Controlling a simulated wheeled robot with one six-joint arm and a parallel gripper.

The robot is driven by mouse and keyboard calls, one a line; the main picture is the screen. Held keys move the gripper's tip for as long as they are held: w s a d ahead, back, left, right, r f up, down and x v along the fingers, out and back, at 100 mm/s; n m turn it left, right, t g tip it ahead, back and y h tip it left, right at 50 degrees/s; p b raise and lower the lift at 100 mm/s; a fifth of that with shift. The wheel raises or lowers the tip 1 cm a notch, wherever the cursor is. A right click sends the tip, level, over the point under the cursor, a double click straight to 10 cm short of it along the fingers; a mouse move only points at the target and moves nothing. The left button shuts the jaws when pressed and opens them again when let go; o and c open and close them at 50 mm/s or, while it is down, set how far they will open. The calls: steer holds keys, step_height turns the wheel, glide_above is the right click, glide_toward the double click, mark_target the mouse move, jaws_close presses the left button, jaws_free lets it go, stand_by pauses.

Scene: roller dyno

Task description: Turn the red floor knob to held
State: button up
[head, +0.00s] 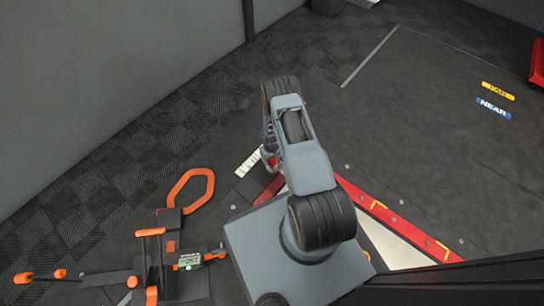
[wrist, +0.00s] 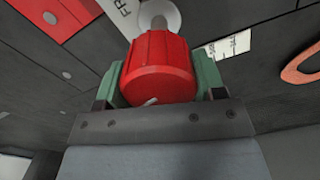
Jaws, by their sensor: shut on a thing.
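The red floor knob (wrist: 158,62) fills the middle of the wrist view, with a small pale mark on its near face. My gripper (wrist: 159,80) has its green fingers on both sides of the knob and is shut on it. Behind the knob is a round pale plate (wrist: 168,14) with a stub on it. A white label by it starts with "FR"; the rest of the label is hidden. Another white label (wrist: 228,47) lies to the right, its text too small to read. In the head view, my arm covers most of the knob, leaving a bit of red (head: 269,157).
An orange-handled wheel clamp device with a lit display (head: 189,260) lies at lower left, with an orange loop (head: 190,190) behind it. A red-edged floor frame (head: 390,222) runs right of my arm.

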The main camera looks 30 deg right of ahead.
steer(key=n, duration=0.4)
steer(key=shift+a+n+b, duration=0.15)
steer(key=shift+n+b, duration=0.2)
steer(key=shift+n, duration=0.05)
steer(key=shift+w+n, duration=0.1)
steer(key=shift+n, duration=0.2)
steer(key=o, duration=0.9)
steer(key=shift+o, duration=0.2)
step_height(320, 180, up, 14)
steer(key=p, duration=0.6)
